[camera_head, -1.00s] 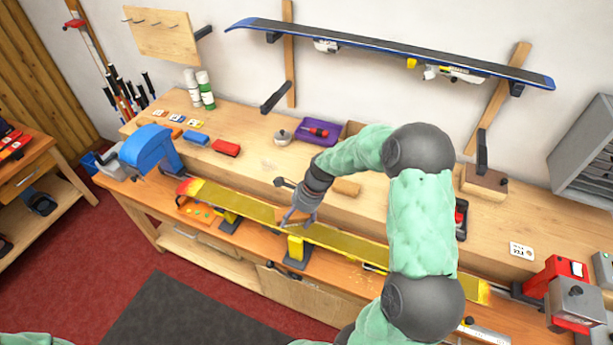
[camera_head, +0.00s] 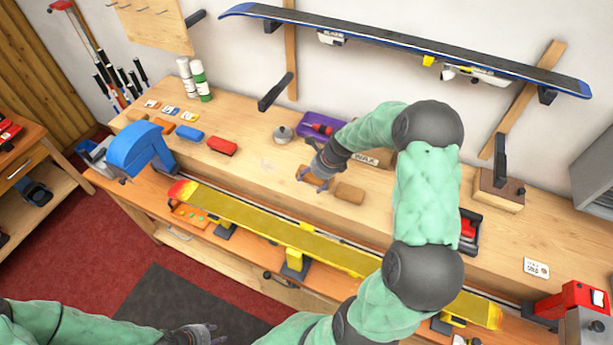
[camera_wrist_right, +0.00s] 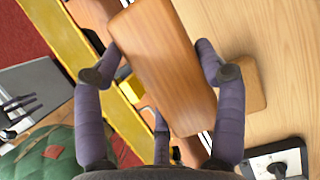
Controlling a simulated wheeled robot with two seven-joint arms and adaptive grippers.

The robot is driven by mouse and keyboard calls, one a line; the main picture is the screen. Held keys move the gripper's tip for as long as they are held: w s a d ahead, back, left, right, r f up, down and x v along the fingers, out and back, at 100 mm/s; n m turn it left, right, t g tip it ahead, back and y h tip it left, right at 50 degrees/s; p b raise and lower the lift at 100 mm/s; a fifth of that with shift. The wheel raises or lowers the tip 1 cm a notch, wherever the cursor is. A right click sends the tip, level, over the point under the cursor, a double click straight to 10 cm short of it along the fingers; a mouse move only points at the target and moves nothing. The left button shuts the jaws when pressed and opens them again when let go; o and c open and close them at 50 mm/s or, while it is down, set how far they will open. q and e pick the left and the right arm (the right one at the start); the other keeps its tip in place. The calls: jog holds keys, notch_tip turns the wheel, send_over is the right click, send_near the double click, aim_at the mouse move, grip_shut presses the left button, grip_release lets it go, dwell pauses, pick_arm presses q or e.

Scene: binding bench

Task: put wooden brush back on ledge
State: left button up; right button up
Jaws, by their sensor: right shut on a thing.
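The wooden brush (camera_wrist_right: 163,62) is a brown block with rounded corners, held between the fingers of my right gripper (camera_wrist_right: 160,78) in the right wrist view. In the head view my right gripper (camera_head: 318,176) is over the front part of the raised wooden ledge (camera_head: 255,178), with the brush (camera_head: 309,179) partly hidden by the fingers. I cannot tell whether the brush touches the ledge. My left gripper (camera_head: 196,334) is low at the bottom edge of the head view, away from the bench; its jaws are unclear.
A tan block (camera_head: 349,193) lies on the ledge just right of the brush. A purple tray (camera_head: 316,124) and a round grey-lidded tin (camera_head: 283,133) stand behind. The yellow ski (camera_head: 260,228) lies along the lower bench in front.

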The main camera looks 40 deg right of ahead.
jog(key=w+d+f, duration=0.1)
jog(key=w+f, duration=0.1)
jog(key=w+d+f, duration=0.1)
jog(key=w+f, duration=0.2)
jog(key=w+d+f, duration=0.1)
jog(key=w+f, duration=0.1)
jog(key=w, duration=0.1)
jog(key=shift+d+f, duration=0.2)
jog(key=shift+d, duration=0.05)
jog(key=f, duration=0.3)
jog(key=shift+w+d+f, duration=0.1)
jog(key=shift+w+f, duration=0.1)
